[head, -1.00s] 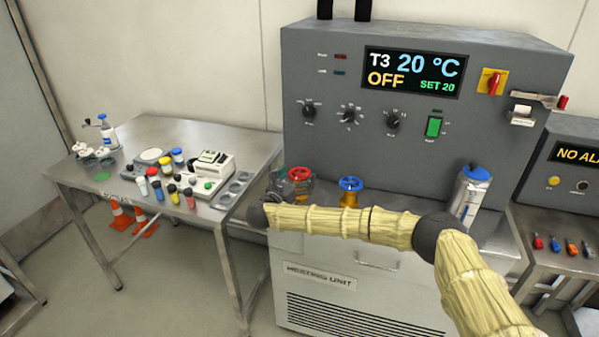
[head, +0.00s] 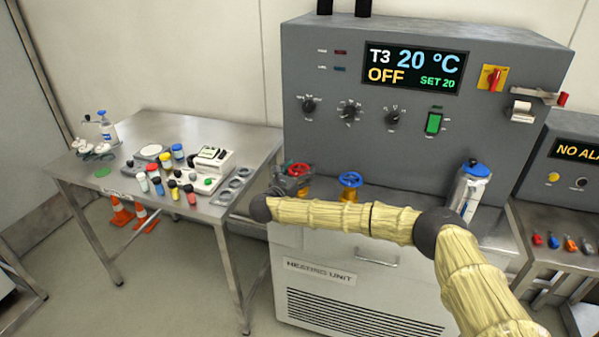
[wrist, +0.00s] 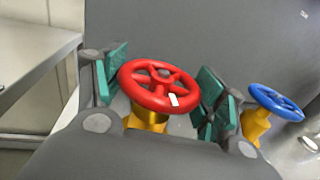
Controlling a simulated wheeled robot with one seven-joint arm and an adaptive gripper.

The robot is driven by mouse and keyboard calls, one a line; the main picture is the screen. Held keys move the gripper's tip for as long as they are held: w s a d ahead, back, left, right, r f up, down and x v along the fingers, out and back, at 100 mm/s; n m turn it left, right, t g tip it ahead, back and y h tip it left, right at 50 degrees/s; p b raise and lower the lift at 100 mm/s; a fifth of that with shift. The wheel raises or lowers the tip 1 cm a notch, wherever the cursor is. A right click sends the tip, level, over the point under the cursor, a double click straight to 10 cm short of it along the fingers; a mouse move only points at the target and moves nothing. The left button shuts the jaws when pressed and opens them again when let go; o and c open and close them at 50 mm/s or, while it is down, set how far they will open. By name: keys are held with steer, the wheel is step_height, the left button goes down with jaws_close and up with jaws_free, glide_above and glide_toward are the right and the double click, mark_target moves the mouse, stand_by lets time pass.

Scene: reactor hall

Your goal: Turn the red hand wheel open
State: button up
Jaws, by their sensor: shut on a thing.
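The red hand wheel (wrist: 160,86) sits on a yellow valve body (wrist: 146,119) in the wrist view, with a white mark on its rim. It also shows in the head view (head: 299,170), left of the blue hand wheel (head: 350,180). My gripper (wrist: 163,92) has its green-padded fingers on either side of the red wheel, shut on it. In the head view my gripper (head: 290,184) is at the red wheel, partly hidden by my arm. The blue wheel stands just right of my right finger in the wrist view (wrist: 277,103).
The grey heating unit panel (head: 400,150) rises behind the wheels; its display reads T3 20 °C, OFF. A canister (head: 470,195) stands to the right on its ledge. A steel table (head: 130,135) with vials and instruments stands to the left.

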steer(key=shift+d+f+n+y+b, duration=0.15)
steer(key=shift+n+y+b, duration=0.15)
steer(key=shift+y+b, duration=0.25)
steer(key=shift+f+n+t+y+b, duration=0.1)
steer(key=shift+n+t+y+b, duration=0.35)
steer(key=shift+b, duration=0.55)
steer(key=n+y+b, duration=0.2)
steer(key=y+b, duration=0.2)
steer(key=b, duration=0.1)
steer(key=n+t+y+b, duration=0.1)
steer(key=n+y+b, duration=0.2)
steer(key=b, duration=0.3)
steer(key=shift+n+y, duration=0.25)
steer(key=shift+y, duration=0.55)
steer(key=n+g+y+b, duration=0.1)
steer(key=n+y+b, duration=0.1)
steer(key=b, duration=0.3)
steer(key=n+g+y+b, duration=0.1)
steer(key=n+y+b, duration=0.1)
steer(key=y+b, duration=0.3)
steer(key=shift+n, duration=0.3)
steer(key=n+g+y+b, duration=0.1)
steer(key=b, duration=0.1)
steer(key=shift+y+b, duration=0.4)
steer(key=shift+r+n+g+y+b, duration=0.2)
steer(key=shift+n+g+y+b, duration=0.35)
steer(key=shift+b, duration=0.3)
steer(key=shift+r+n+b, duration=0.15)
steer(key=shift+n+b, duration=0.1)
steer(key=shift+b, duration=0.05)
